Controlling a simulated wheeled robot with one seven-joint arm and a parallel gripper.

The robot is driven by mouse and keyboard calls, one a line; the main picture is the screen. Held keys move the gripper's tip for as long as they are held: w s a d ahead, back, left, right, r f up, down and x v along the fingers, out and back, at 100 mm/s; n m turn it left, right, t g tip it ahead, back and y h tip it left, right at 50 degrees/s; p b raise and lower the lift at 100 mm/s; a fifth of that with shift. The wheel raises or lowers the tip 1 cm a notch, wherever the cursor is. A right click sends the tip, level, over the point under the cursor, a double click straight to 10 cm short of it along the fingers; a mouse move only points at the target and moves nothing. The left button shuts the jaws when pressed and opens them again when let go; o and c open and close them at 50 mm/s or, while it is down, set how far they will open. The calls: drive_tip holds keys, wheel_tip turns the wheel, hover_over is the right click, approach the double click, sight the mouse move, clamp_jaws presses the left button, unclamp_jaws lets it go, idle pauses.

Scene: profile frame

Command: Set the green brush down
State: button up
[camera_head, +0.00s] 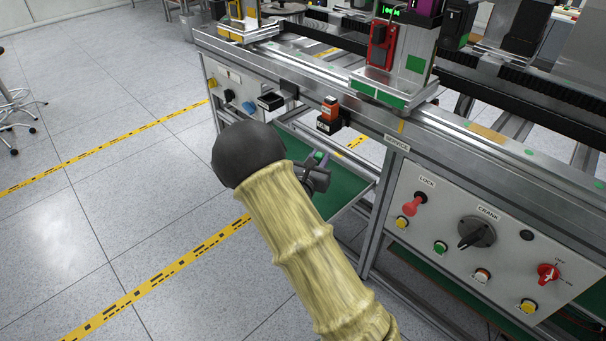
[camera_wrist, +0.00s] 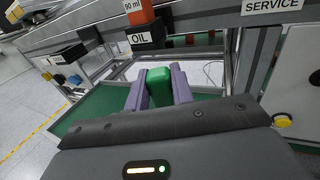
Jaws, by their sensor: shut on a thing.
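The green brush (camera_wrist: 159,88) shows in the wrist view as a green block between the two purple fingers of my gripper (camera_wrist: 158,80). My gripper is shut on it. The lower part of the brush is hidden by the gripper body. In the head view my gripper (camera_head: 319,158) is small and partly covered by my arm, at the front side of the workbench frame. The brush cannot be clearly made out there. A green lower shelf (camera_head: 347,190) lies below my gripper; it also shows in the wrist view (camera_wrist: 100,106). I cannot tell any contact between brush and shelf.
An orange-topped oil holder (camera_head: 330,109) and a black holder (camera_head: 271,100) stick out from the bench rail (camera_head: 365,118). A control panel (camera_head: 490,240) with knobs and a crank stands at right. Open floor (camera_head: 110,180) lies at left.

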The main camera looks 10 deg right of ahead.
wheel_tip(320, 180, down, 5)
drive_tip(key=shift+f+b, duration=0.1)
drive_tip(key=shift+b, duration=0.3)
drive_tip(key=shift+f+b, duration=0.45)
drive_tip(key=shift+f, duration=1.35)
drive_tip(key=shift+f, duration=0.1)
drive_tip(key=o, duration=1)
drive_tip(key=p+v, duration=0.1)
drive_tip(key=v, duration=1.1)
